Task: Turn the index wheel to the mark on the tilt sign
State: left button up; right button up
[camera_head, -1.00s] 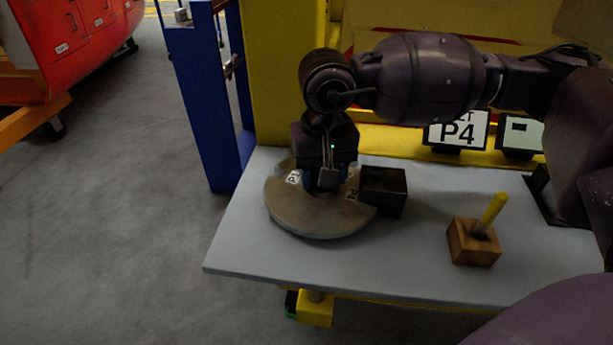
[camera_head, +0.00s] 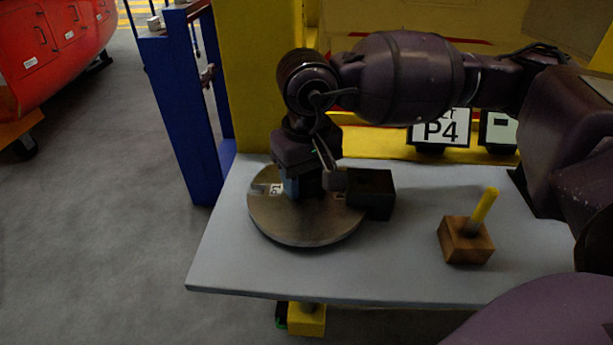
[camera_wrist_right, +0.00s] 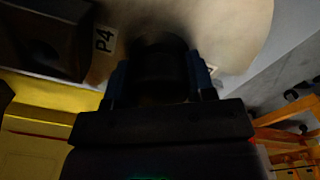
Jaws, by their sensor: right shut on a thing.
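The index wheel (camera_head: 300,226) is a flat metallic disc on the grey table, with small white labels on its top. One label (camera_head: 275,189) shows at its left side in the head view. In the right wrist view a P4 label (camera_wrist_right: 104,40) lies on the wheel (camera_wrist_right: 235,30) beside a dark block. The tilt sign (camera_head: 440,130) stands behind the table and reads P4; its upper line is partly hidden by my arm. My right gripper (camera_head: 305,190) points down at the wheel's centre, shut on the dark hub (camera_wrist_right: 160,65). My left gripper is not in view.
A black box (camera_head: 371,194) stands at the wheel's right edge. A wooden block (camera_head: 466,241) with a yellow peg stands farther right. A second small sign (camera_head: 500,131) stands beside the tilt sign. The table's front (camera_head: 330,282) is clear.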

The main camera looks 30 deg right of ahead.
jog(key=o, duration=1.3)
jog(key=shift+r, duration=0.15)
notch_tip(320, 180, up, 10)
jog(key=shift+r+p, duration=0.15)
jog(key=shift+p, duration=0.7)
jog(key=shift+r, duration=0.15)
